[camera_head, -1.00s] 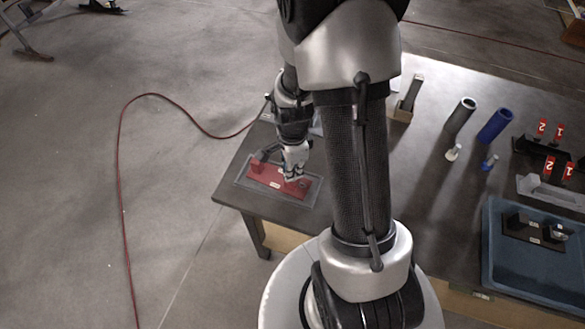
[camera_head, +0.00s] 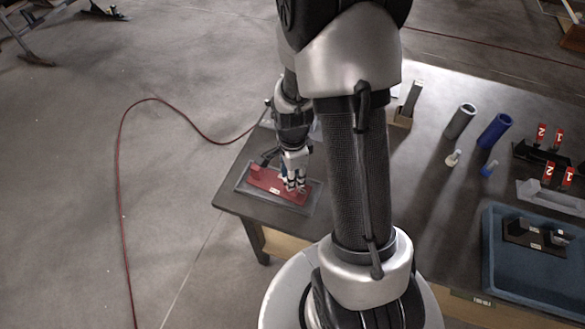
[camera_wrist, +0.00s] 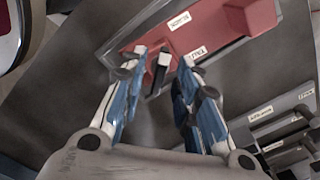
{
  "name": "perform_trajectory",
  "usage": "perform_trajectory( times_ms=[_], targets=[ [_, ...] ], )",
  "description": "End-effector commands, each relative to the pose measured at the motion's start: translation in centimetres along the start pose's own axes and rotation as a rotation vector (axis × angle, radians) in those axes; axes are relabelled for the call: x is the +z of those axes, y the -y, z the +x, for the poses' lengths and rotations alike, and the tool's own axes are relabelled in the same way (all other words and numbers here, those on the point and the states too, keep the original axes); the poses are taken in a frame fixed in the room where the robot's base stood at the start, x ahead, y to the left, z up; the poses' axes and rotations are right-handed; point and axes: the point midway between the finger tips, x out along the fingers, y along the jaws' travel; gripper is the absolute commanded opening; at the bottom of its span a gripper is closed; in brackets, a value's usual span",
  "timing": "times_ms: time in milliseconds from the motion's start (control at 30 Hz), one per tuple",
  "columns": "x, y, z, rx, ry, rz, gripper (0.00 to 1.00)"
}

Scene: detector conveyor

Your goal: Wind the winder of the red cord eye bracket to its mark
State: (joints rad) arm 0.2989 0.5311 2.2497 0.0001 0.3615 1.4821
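The red bracket (camera_head: 266,180) lies in a shallow grey tray (camera_head: 241,187) at the table's left corner. In the wrist view the red bracket (camera_wrist: 215,30) carries a raised red block and two white labels, which seem to read SLACK (camera_wrist: 180,21) and TAUT (camera_wrist: 198,53). A dark winder lever (camera_wrist: 159,68) stands between my fingertips. My gripper (camera_head: 294,184) is over the bracket's right end, pointing down. In the wrist view my gripper (camera_wrist: 165,62) has its fingers apart on both sides of the lever, with gaps visible. Whether either finger touches it is unclear.
A grey tube (camera_head: 460,121) and a blue tube (camera_head: 495,130) stand to the right, with a dark rack with red numbered tags (camera_head: 541,135). A blue bin (camera_head: 520,265) is at the right front. A red cord (camera_head: 120,170) runs over the floor to the table.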

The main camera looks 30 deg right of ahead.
Motion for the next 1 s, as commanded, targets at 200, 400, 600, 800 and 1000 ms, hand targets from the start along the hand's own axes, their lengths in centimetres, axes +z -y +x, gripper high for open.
perform_trajectory(
  times_ms=[200,400,600,800,1000],
  targets=[
    [0.0,0.2,-3.5,-0.009,-0.001,0.0,0.29],
    [0.0,0.2,-7.8,-0.008,-0.001,0.0,0.29],
    [0.0,0.1,-10.8,-0.005,0.0,0.0,0.29],
    [0.0,0.0,-11.8,-0.001,0.0,0.0,0.29],
    [0.0,0.0,-11.8,-0.001,0.0,0.0,0.29]
  ],
)
